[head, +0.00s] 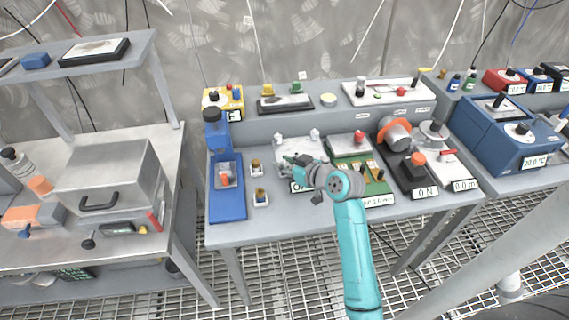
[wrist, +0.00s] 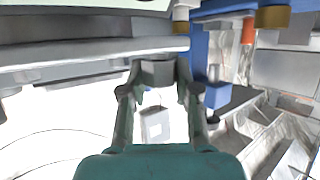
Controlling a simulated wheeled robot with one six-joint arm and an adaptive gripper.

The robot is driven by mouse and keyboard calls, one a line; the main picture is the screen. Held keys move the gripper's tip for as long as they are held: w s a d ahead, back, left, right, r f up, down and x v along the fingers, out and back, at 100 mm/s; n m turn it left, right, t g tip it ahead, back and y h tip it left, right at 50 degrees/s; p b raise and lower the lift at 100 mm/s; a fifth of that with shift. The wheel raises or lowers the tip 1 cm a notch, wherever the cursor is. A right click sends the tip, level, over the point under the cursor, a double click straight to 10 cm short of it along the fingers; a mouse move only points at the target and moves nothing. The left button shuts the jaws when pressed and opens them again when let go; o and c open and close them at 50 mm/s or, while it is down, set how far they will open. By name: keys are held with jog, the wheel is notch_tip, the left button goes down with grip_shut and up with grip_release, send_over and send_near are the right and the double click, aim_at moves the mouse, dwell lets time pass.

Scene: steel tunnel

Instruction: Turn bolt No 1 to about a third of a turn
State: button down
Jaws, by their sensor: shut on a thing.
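My gripper (head: 293,161) is low over the white plate (head: 292,149) on the middle bench in the head view. In the wrist view my gripper (wrist: 158,80) is shut on a grey bolt head (wrist: 157,68), with one finger on each side of it. In the head view the gripper hides this bolt. Two small light-grey pieces (head: 314,135) stand at the plate's back edge. The label at the plate's front is mostly covered, and I cannot read a bolt number.
A green board (head: 350,160) lies close on the right, then a dark tray with an orange-red knob (head: 418,158). A raised shelf (head: 265,128) runs behind.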

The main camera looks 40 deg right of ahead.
jog(key=m+g+h, duration=0.1)
jog(key=m+h, duration=0.4)
jog(key=h, duration=0.1)
jog(key=shift+a, duration=0.15)
jog(key=m+g+h, duration=0.5)
jog(key=m, duration=0.1)
jog(key=shift+w, duration=0.1)
jog(key=m+g+h, duration=0.1)
jog(key=m+g, duration=0.2)
jog(key=m+g+h, duration=0.1)
jog(key=m+g, duration=0.2)
jog(key=g, duration=0.1)
jog(key=shift+m, duration=0.3)
jog(key=shift+m+g, duration=2.2)
jog(key=shift+g, duration=0.4)
jog(key=shift+f, duration=0.1)
jog(key=c, duration=0.8)
grip_release()
